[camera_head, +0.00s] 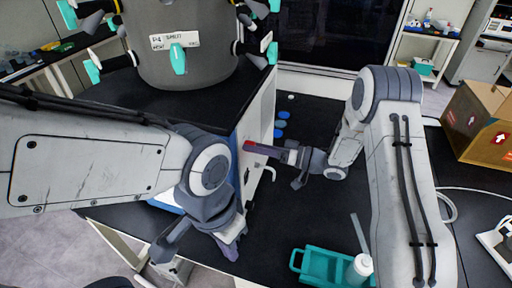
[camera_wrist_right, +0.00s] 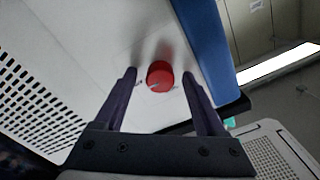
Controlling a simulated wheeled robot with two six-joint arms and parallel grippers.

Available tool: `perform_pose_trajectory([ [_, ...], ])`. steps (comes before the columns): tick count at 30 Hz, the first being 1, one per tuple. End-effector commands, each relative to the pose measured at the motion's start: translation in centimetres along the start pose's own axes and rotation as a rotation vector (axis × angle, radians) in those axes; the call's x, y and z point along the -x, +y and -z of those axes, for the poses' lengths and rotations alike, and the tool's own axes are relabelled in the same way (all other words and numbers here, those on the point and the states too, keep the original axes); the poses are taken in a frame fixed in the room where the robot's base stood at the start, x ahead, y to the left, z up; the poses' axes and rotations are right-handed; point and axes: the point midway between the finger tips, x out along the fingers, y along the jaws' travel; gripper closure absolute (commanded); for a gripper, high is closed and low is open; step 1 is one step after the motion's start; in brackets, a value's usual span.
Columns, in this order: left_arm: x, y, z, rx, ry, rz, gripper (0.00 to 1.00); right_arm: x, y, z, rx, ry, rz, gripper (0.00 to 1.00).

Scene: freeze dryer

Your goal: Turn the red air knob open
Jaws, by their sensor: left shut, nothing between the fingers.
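The red air knob (camera_wrist_right: 160,74) sits on a white panel in the right wrist view. My right gripper (camera_wrist_right: 161,76) is open, with one dark finger on each side of the knob in that picture. Gaps show between the fingers and the knob, and neither finger is seen to press on it. In the head view, my right gripper (camera_head: 258,147) points left at the side panel (camera_head: 262,107) of the freeze dryer; the knob is a small red spot (camera_head: 248,144) at its tip. My left gripper (camera_head: 231,247) is shut and empty, low in front of the unit.
A grey chamber (camera_head: 190,55) with teal-handled valves stands on the dryer. A teal carrier (camera_head: 318,266) with a white bottle (camera_head: 359,269) is at the front. A cardboard box (camera_head: 480,125) stands at right. The dark bench between is mostly clear.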

Motion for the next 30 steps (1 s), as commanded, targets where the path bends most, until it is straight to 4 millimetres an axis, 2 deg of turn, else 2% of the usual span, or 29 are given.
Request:
perform_pose_trajectory([
  [10, -0.5, 0.0, 0.0, 0.000, 0.000, 0.000, 1.00, 0.6, 0.1, -0.1, 0.002, 0.000, -0.001, 0.28],
  [24, -4.2, -0.3, -0.2, 0.007, 0.000, 0.000, 1.00, 9.0, 0.2, -0.2, 0.002, 0.002, -0.004, 0.28],
  [30, -4.5, -0.3, -0.2, 0.008, 0.000, 0.000, 1.00, 10.4, 0.0, -0.1, 0.001, 0.000, 0.000, 0.28],
])
